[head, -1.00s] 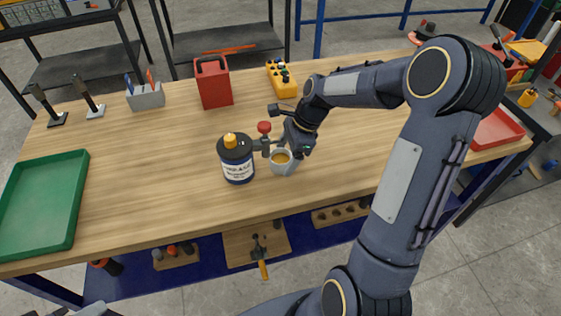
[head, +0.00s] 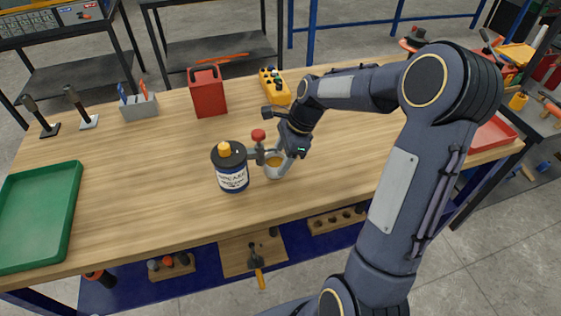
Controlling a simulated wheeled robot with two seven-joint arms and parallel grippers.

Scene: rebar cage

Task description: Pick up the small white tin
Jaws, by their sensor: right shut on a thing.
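The small white tin (head: 274,171) is a short pale can, open at the top with a brownish-yellow inside. It is near the middle of the wooden workbench, just right of a dark grease can. My right gripper (head: 282,155) reaches in from the right and is shut on the tin at its upper right side. The arm and wrist partly hide the fingers. I cannot tell whether the tin's base touches the bench. My left gripper is not in view.
The grease can (head: 232,171) with an orange cap stands close left of the tin. A red-knobbed grey fitting (head: 259,137) is just behind. A red canister (head: 208,93), a yellow control box (head: 275,84) and a green tray (head: 38,217) are farther off. The bench's left middle is clear.

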